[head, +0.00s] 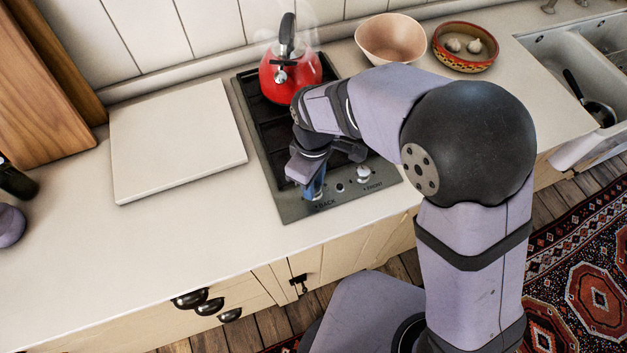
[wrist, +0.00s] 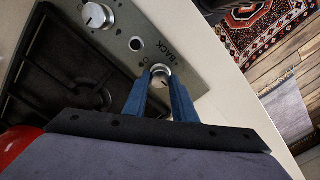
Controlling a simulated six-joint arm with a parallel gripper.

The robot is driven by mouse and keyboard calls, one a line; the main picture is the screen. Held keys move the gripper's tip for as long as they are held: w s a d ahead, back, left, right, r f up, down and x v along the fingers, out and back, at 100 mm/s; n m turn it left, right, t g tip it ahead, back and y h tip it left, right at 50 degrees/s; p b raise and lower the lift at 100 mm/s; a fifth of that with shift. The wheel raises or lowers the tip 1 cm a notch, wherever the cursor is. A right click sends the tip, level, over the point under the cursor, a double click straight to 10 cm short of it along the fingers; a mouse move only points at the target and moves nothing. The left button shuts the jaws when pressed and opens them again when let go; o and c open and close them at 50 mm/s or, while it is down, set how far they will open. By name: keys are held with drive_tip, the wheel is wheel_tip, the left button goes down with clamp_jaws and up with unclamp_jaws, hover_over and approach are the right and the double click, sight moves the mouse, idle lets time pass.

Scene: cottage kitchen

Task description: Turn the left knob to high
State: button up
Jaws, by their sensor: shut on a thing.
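The left knob (wrist: 160,71), round and pale metal, sits beside the word BACK on the grey hob panel. My gripper (wrist: 160,80) points down at the panel, with its two blue fingers on either side of this knob, shut on it. In the head view my gripper (head: 314,188) is at the hob's front left, and its fingers largely hide the left knob. The right knob (head: 363,173), beside the word FRONT, stands free; it also shows in the wrist view (wrist: 97,15). The exact setting of the left knob is too small to read.
A red kettle (head: 288,75) stands on the back of the hob (head: 250,118), with faint steam above it. A white board (head: 178,140) lies left of the hob. A pink bowl (head: 390,40) and a patterned bowl (head: 464,65) stand behind my arm.

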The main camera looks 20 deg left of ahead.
sight(319, 203)
drive_tip(key=o, duration=0.8)
drive_tip(key=shift+c, duration=0.2)
drive_tip(key=shift+r+b, duration=0.85)
drive_tip(key=shift+r, duration=2.9)
drive_tip(key=shift+w+a+m, duration=0.3)
drive_tip(key=shift+a+m, duration=0.1)
drive_tip(key=shift+m, duration=0.4)
drive_tip(key=d+f+m, duration=0.1)
drive_tip(key=s+d+f+m, duration=0.1)
drive_tip(key=f, duration=0.1)
drive_tip(key=s+d+f+m, duration=0.1)
drive_tip(key=shift+s+f, duration=0.15)
drive_tip(key=shift+f, duration=0.15)
drive_tip(key=d, duration=0.2)
drive_tip(key=s+d+f+m, duration=0.1)
drive_tip(key=d, duration=0.1)
drive_tip(key=s+d+f+m, duration=0.1)
drive_tip(key=d, duration=0.2)
drive_tip(key=shift+f, duration=0.15)
drive_tip(key=w+d+r+m, duration=0.1)
drive_tip(key=d+m, duration=0.8)
drive_tip(key=d, duration=1.2)
drive_tip(key=shift+d+r+m, duration=0.25)
drive_tip(key=shift+d+m, duration=0.05)
drive_tip(key=shift+m, duration=0.1)
